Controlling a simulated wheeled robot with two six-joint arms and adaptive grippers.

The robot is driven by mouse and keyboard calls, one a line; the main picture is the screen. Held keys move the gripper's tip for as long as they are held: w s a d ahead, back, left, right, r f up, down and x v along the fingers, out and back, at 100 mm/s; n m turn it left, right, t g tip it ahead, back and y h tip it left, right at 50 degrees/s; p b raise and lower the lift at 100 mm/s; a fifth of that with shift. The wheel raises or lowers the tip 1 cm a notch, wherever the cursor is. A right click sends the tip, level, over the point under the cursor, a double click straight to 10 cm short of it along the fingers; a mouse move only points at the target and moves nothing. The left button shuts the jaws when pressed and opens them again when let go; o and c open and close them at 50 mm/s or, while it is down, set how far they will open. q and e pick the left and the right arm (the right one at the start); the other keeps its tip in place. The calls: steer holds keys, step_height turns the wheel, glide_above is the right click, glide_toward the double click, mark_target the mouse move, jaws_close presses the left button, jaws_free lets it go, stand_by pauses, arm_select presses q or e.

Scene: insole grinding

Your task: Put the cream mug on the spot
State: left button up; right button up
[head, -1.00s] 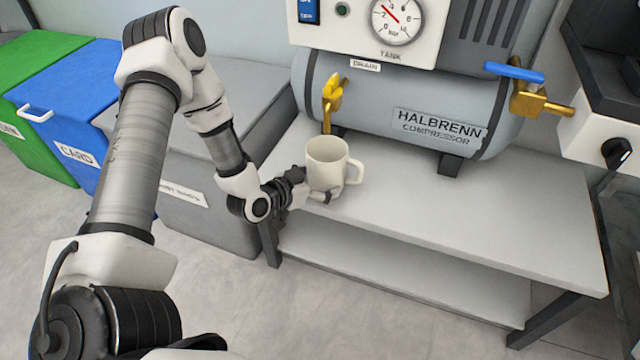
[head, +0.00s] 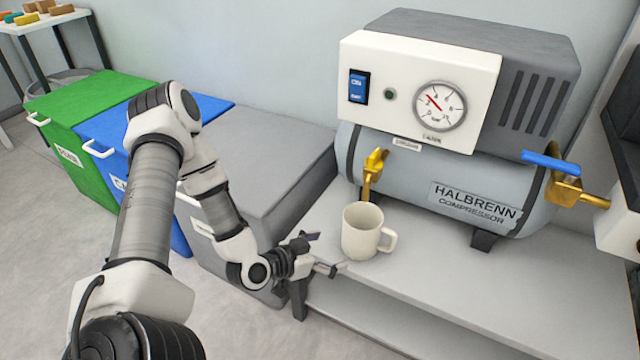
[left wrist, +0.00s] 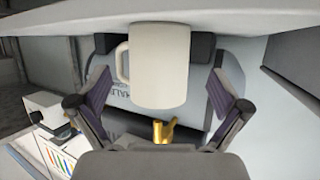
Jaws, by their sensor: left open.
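The cream mug (head: 362,232) stands upright on the grey bench (head: 430,290), near its left end, below and in front of the brass drain valve (head: 374,170). Its handle points right in the head view. My left gripper (head: 328,253) is open just left of the mug, with its fingers spread and apart from it. In the left wrist view the mug (left wrist: 158,65) appears upside down, beyond and between the open fingers (left wrist: 160,95). No marked spot shows; the mug may cover it. My right gripper is not in view.
The compressor (head: 450,190) stands behind the mug, with a blue-handled brass valve (head: 565,180) on the right. Grey (head: 265,150), blue (head: 105,135) and green (head: 60,115) bins stand left of the bench. The bench top is clear to the mug's right.

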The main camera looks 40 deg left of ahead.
arm_select(q)
steer(key=s+d+f+n+g+y, duration=0.1)
steer(key=s+d+f+g, duration=0.2)
steer(key=s, duration=0.4)
steer(key=s+d+f+n+g+y, duration=0.1)
steer(key=s+d+f+g, duration=0.3)
steer(key=s+g, duration=0.2)
steer(key=s+d+f+n+g+p, duration=0.1)
steer(key=s+d+f+g, duration=0.3)
steer(key=s, duration=0.3)
steer(key=shift+s+f+y, duration=0.25)
steer(key=shift+s+y, duration=0.05)
steer(key=shift+y, duration=0.1)
